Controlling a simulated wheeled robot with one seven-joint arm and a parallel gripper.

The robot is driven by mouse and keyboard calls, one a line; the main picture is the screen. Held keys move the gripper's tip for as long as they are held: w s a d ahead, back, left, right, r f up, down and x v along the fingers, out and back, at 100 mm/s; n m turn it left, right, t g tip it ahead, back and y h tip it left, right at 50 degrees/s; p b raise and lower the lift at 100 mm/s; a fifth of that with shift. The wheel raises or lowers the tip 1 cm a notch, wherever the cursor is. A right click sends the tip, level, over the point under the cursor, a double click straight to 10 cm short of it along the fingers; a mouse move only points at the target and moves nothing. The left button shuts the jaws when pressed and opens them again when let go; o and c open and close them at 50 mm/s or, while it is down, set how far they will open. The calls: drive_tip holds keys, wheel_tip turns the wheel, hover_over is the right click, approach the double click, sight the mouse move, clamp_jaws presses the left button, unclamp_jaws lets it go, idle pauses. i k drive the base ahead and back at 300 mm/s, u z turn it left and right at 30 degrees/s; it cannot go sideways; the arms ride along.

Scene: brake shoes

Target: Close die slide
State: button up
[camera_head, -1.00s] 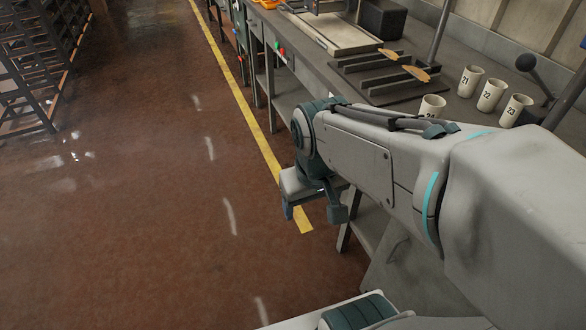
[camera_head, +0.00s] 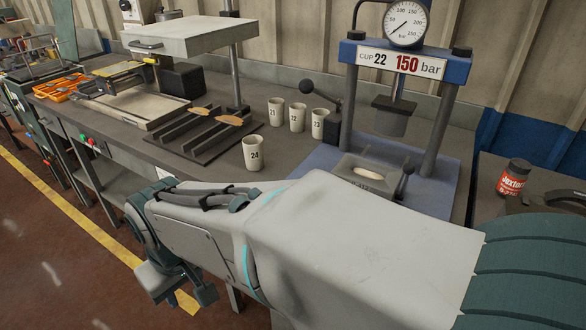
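The press (camera_head: 350,110) has a blue frame, a round gauge (camera_head: 405,24) and a sign reading "CUP 22 150 bar". A dark ram (camera_head: 391,118) hangs between its columns. Low on its blue base lies a grey die block (camera_head: 348,163), seemingly the die slide, with a pale piece (camera_head: 368,173) in its opening and a black-knobbed handle (camera_head: 407,168) at its right. My arm hides part of its front, and I cannot tell how far it is slid. My gripper (camera_head: 180,291) is low at the left, beyond the bench's front edge, far from the slide. Its fingers are apart and empty.
Cup 24 (camera_head: 253,154) stands near the bench's front edge; cups 21 (camera_head: 276,111), 22 (camera_head: 297,117) and 23 (camera_head: 319,123) stand left of the press near a black-knobbed lever (camera_head: 320,97). A dark rack (camera_head: 200,135) holds brown pieces. A red-labelled jar (camera_head: 513,178) stands at right.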

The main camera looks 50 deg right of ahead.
sight(363, 186)
drive_tip(key=z, duration=0.55)
drive_tip(key=k, duration=0.85)
drive_tip(key=z, duration=0.95)
drive_tip(key=i, duration=0.5)
